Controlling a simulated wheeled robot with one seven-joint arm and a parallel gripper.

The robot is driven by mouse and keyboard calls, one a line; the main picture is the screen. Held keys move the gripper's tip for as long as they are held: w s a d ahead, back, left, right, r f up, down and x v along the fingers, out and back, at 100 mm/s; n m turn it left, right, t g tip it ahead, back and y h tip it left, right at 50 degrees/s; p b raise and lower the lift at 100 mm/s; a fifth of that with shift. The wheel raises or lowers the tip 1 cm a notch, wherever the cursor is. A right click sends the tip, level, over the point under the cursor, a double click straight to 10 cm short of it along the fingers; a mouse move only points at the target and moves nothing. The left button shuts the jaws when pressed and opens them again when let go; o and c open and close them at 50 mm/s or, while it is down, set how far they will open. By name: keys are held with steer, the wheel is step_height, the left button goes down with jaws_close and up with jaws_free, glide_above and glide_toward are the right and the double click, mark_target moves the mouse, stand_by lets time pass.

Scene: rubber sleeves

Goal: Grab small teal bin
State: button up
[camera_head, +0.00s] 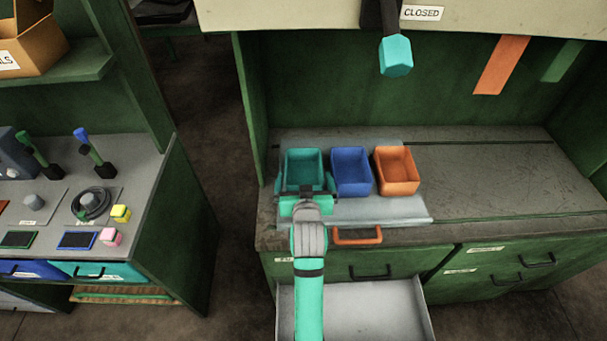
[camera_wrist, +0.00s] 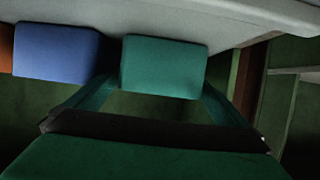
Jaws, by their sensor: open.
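The small teal bin (camera_head: 305,158) stands at the left end of a row on a grey tray (camera_head: 375,211) on the worktop. My gripper (camera_head: 305,186) is open at the bin's near side, with one teal finger toward each side of it. In the wrist view the bin (camera_wrist: 163,67) shows as a teal block just beyond and between the fingertips of my gripper (camera_wrist: 160,88). I cannot tell whether either finger touches it. The gripper hides part of the bin's near wall in the head view.
A blue bin (camera_head: 350,170) stands close to the right of the teal one, with an orange bin (camera_head: 397,170) beyond it. An open drawer (camera_head: 360,308) lies below the worktop. The worktop's right side (camera_head: 490,180) is clear. A teal-ended lever (camera_head: 396,57) hangs above.

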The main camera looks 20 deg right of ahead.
mark_target(304, 179)
steer(key=shift+x, duration=2.6)
steer(key=shift+a, duration=0.1)
steer(key=shift+c, duration=0.6)
steer(key=c, duration=0.9)
